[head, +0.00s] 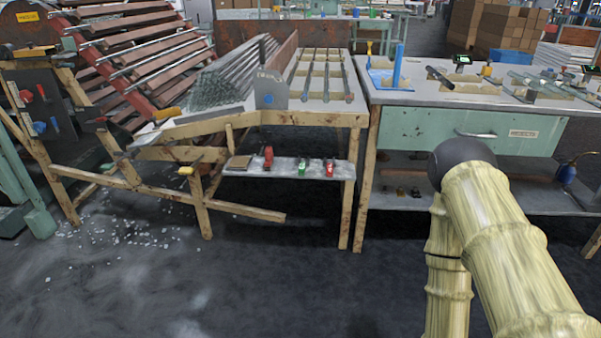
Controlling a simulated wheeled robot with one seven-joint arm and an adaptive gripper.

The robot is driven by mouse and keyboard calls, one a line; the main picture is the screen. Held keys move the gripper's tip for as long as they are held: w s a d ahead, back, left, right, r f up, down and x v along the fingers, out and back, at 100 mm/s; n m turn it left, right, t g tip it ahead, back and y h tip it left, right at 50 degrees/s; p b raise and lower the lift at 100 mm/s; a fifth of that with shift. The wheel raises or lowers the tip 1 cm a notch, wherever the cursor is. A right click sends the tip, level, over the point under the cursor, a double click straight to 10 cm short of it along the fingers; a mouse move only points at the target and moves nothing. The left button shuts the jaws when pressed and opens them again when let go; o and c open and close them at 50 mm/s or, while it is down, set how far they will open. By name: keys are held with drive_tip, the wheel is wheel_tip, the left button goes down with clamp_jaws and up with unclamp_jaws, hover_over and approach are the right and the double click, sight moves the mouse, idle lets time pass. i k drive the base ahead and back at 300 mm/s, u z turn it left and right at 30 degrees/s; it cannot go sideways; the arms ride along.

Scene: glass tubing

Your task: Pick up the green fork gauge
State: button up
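A small green item (303,166), which looks like the green fork gauge, is on the low shelf (240,177) under the middle table. It sits between two red items, one to its left (267,156) and one to its right (330,167). It is too small to make out its prongs. My arm, pale and bamboo-like, shows at the lower right, well right of the shelf. My gripper is not in view, so its state and distance from the green item are hidden.
A wooden-framed table (330,112) stands above the shelf, its legs at the shelf's ends. A brown flat block (240,162) lies at the shelf's left. A green-drawered bench (405,130) stands right.

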sight(302, 163)
drive_tip(key=u, duration=0.4)
drive_tip(key=i, duration=1.2)
drive_tip(key=u, duration=0.1)
